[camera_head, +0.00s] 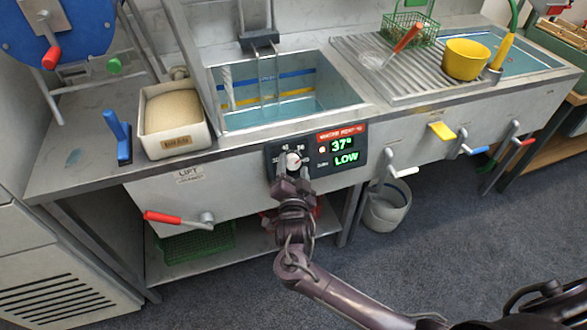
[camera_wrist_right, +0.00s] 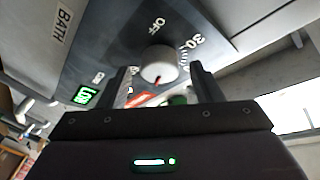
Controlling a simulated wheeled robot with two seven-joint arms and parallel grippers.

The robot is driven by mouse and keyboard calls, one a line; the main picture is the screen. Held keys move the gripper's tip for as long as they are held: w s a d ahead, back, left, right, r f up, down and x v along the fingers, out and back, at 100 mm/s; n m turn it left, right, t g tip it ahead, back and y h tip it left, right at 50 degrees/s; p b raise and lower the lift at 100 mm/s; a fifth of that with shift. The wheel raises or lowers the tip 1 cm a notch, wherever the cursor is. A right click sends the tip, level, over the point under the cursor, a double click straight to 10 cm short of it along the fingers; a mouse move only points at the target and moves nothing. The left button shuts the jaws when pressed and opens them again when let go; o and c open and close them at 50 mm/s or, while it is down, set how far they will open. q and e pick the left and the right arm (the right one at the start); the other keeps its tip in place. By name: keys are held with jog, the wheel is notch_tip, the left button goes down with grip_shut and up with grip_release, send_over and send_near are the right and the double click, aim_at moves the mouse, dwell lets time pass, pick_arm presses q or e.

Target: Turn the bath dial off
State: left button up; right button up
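The bath dial (camera_head: 293,159) is a round white knob on the dark control panel (camera_head: 273,158) at the front of the sink bath. In the right wrist view the dial (camera_wrist_right: 160,63) shows a red pointer mark on the side away from the printed OFF. My right gripper (camera_head: 292,172) is at the dial. In the wrist view its two fingers stand apart on either side of the dial, with gaps visible between them and the knob. The panel display (camera_head: 344,150) reads 37° and LOW. My left gripper is in neither view.
The water bath (camera_head: 275,115) lies behind the panel. A box of brown material (camera_head: 172,140) and a blue-handled brush (camera_head: 122,145) stand on the left counter.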

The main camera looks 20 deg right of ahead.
jog(key=c, duration=1)
jog(key=shift+n, duration=0.3)
